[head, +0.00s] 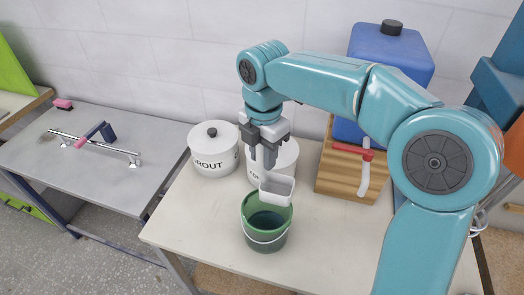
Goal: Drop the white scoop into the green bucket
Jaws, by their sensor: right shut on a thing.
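The white scoop (277,190) hangs from my right gripper (262,163), which points down and is shut on it. The scoop is over the back rim of the green bucket (265,237), its lower end at about the rim; I cannot tell whether it touches. The bucket stands upright on the pale table, with a wire handle at its front. Its inside looks dark green and I see nothing in it. My left gripper is not in view.
A white lidded grout pot (213,149) and a second white pot (287,158) stand behind the bucket. A blue container (391,48) and a wooden block with a red-handled tap (352,160) are at the right. A grey table (100,155) stands left. The front of the pale table is clear.

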